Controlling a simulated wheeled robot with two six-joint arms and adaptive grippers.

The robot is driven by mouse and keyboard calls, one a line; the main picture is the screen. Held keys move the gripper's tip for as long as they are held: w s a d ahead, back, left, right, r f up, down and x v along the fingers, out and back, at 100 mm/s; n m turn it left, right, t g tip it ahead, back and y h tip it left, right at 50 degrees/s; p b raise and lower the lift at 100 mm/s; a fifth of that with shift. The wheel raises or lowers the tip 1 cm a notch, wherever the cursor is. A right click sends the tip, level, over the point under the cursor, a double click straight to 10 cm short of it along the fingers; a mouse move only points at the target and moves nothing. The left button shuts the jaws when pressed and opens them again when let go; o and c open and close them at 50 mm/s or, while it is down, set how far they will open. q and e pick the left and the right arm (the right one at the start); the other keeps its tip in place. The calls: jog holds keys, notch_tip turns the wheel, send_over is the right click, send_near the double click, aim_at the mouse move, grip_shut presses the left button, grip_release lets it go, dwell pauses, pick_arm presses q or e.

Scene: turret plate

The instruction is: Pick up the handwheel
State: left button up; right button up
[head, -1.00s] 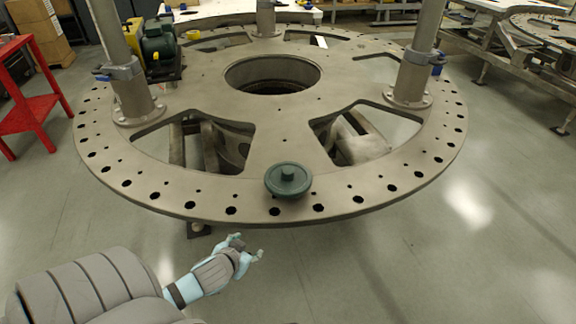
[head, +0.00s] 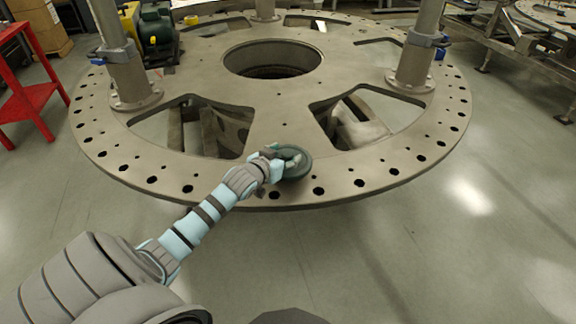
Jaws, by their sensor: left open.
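The handwheel (head: 298,165) is a dark green disc with a raised hub. It lies on the near rim of the large round metal turret plate (head: 345,176), between two cut-out windows. My left gripper (head: 277,155) is open at the left side of the handwheel, with its fingers at or over the wheel's left edge. The fingers hide part of the wheel and hub. I cannot tell whether they touch it. My right gripper is not in view.
Two upright posts (head: 123,70) and (head: 416,50) stand on the plate, left and right. A green and yellow motor unit (head: 157,35) sits at the back left. A red stand (head: 28,100) is at the far left. The plate around the wheel's right side is clear.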

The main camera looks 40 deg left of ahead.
pick_arm(q)
jog(key=shift+w+f, duration=0.1)
jog(key=shift+w, duration=0.1)
jog(key=shift+s, duration=0.15)
grip_shut()
jog(key=shift+r, duration=0.2)
